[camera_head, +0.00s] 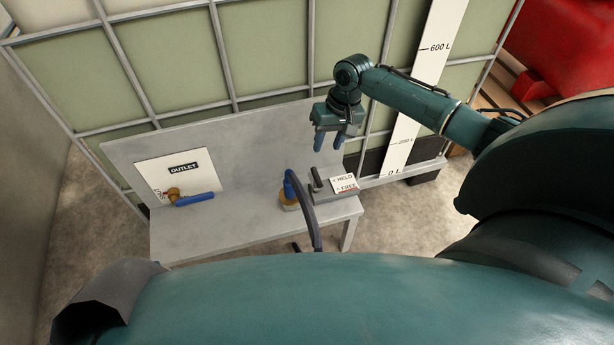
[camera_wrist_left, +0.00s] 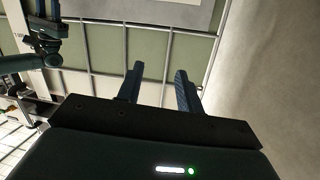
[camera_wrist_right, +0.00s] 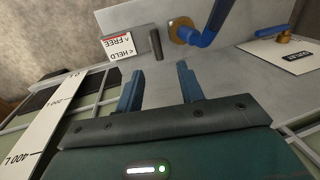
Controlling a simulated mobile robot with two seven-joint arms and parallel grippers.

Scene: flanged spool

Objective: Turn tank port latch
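The latch (camera_head: 316,180) is a small dark grey upright piece on a grey block, beside a white card (camera_head: 345,184) reading HELD and FREE. In the right wrist view the latch (camera_wrist_right: 155,44) stands beyond my fingertips, next to the card (camera_wrist_right: 119,46). My right gripper (camera_head: 330,143) is open and empty, above and behind the latch, apart from it; its blue fingers also show in the right wrist view (camera_wrist_right: 160,83). My left gripper (camera_wrist_left: 158,78) is open and empty in the left wrist view, facing a caged panel. It is not seen in the head view.
A brass fitting with a blue pipe (camera_head: 290,186) and dark hose (camera_head: 312,225) stands left of the latch. A blue-handled valve (camera_head: 193,199) sits by the OUTLET plate (camera_head: 180,165). The grey bench (camera_head: 230,236) is clear between them. A caged tank (camera_head: 180,60) rises behind.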

